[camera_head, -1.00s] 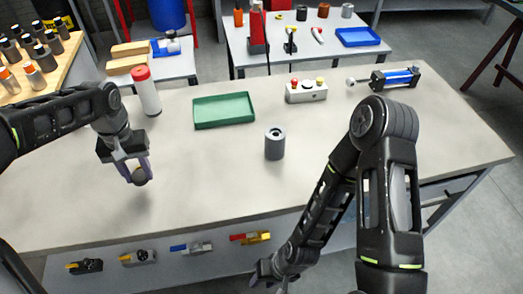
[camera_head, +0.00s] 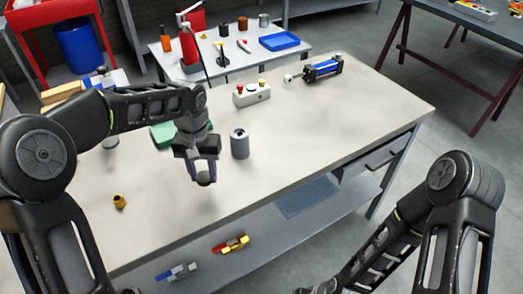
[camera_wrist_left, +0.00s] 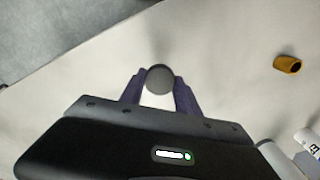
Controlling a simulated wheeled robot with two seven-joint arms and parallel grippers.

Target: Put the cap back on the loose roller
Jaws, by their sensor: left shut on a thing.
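My left gripper (camera_head: 204,178) is shut on a small round dark-grey piece, which looks like the cap (camera_head: 204,180). In the left wrist view the cap (camera_wrist_left: 160,79) sits between the two purple fingers (camera_wrist_left: 160,92). The gripper holds it over the front part of the workbench. A grey cylinder with a dark hole in its top, apparently the loose roller (camera_head: 239,145), stands upright on the bench. It is just right of and behind the left gripper, apart from it. Part of my right arm shows at lower right; its gripper is out of the picture.
A small yellow-brown bushing (camera_head: 119,202) lies on the workbench (camera_head: 290,125) at left. A green tray (camera_head: 163,135) is partly hidden behind my left arm. A button box (camera_head: 251,94) and a blue-black cylinder (camera_head: 322,69) stand farther back. The bench right of the roller is clear.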

